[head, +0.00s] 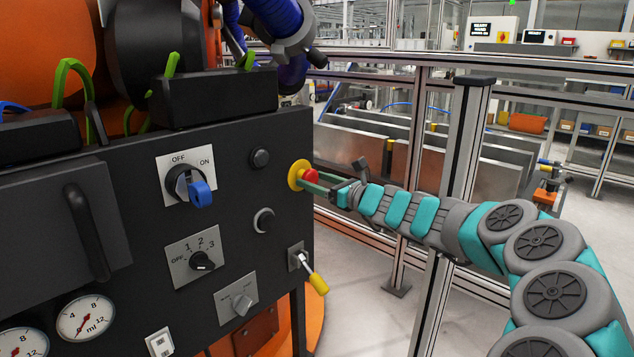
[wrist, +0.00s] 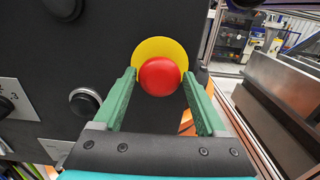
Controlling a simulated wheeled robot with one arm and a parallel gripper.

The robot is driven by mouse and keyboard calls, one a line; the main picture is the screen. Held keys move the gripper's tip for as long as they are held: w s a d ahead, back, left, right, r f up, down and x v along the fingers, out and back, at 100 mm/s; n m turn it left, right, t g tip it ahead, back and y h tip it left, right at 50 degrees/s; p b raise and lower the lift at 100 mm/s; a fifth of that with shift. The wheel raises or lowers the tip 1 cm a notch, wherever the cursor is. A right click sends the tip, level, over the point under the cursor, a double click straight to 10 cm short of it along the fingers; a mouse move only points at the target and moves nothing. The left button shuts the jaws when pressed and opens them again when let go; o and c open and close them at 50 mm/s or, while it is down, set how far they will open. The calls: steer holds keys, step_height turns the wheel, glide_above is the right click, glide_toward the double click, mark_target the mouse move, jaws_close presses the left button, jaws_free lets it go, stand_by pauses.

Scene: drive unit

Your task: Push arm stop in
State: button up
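The arm stop is a red mushroom button (head: 310,176) on a yellow round plate (head: 296,174), at the right edge of the dark control panel. In the wrist view the red button (wrist: 160,77) sits in front of the yellow plate (wrist: 160,47). My gripper (head: 309,183) is at the button. In the wrist view its two green fingers (wrist: 158,80) stand apart, one to the left and one to the right of the button. Whether a finger touches the button or plate I cannot tell.
The dark panel (head: 130,215) carries a blue ON/OFF rotary switch (head: 198,190), a numbered selector knob (head: 203,260), round black buttons (head: 263,220), gauges (head: 85,317) and a yellow-tipped lever (head: 317,282) below the stop. A metal-framed fence (head: 462,150) stands to the right.

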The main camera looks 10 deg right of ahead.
steer(key=shift+o, duration=1.4)
steer(key=v, duration=0.7)
steer(key=shift+s+d, duration=0.2)
steer(key=shift+s, duration=0.1)
